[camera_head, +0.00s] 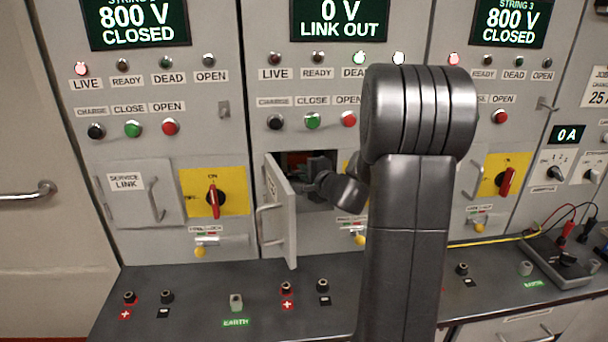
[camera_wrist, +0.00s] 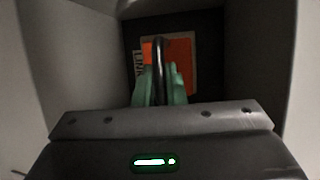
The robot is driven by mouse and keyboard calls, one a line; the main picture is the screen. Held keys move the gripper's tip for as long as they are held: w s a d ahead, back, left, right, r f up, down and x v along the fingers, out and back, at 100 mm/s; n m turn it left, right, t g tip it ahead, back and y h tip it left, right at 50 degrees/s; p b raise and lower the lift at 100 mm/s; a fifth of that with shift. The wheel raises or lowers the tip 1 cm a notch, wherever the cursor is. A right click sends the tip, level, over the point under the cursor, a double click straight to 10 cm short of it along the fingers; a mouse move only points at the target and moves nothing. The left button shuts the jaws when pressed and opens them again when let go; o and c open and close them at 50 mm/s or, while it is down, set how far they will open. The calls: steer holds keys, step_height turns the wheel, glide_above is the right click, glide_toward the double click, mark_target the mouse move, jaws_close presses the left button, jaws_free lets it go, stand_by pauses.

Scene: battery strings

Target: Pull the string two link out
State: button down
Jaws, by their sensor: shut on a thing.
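The string two panel's compartment door (camera_head: 280,210) stands swung open to the left. My gripper (camera_head: 318,182) reaches into the opening behind it. In the wrist view, my gripper's green fingers (camera_wrist: 159,90) are shut on the dark upright handle of the link. The link's orange body (camera_wrist: 182,58) and part of a "LINK" label show behind the handle. I cannot tell from the pictures how far the link sits from its seat. The middle display (camera_head: 339,18) reads 0 V, LINK OUT.
The string one display (camera_head: 138,22) and string three display (camera_head: 509,20) read 800 V CLOSED. String one's service link door (camera_head: 138,195) is shut. My arm hides much of the middle panel's right side. A bench with terminals (camera_head: 236,302) lies below, with a meter (camera_head: 560,262) at right.

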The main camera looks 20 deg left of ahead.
steer(key=shift+s+d+f+b, duration=0.1)
steer(key=shift+s+d+b, duration=0.3)
steer(key=shift+s+b, duration=0.3)
steer(key=c, duration=1.9)
jaws_free()
steer(key=o, duration=0.4)
steer(key=shift+s+d, duration=0.15)
steer(key=shift+s, duration=0.05)
steer(key=shift+w, duration=0.1)
steer(key=b+v, duration=0.2)
steer(key=v, duration=1.1)
steer(key=shift+s+d+b, duration=0.25)
steer(key=shift+d+b, duration=0.05)
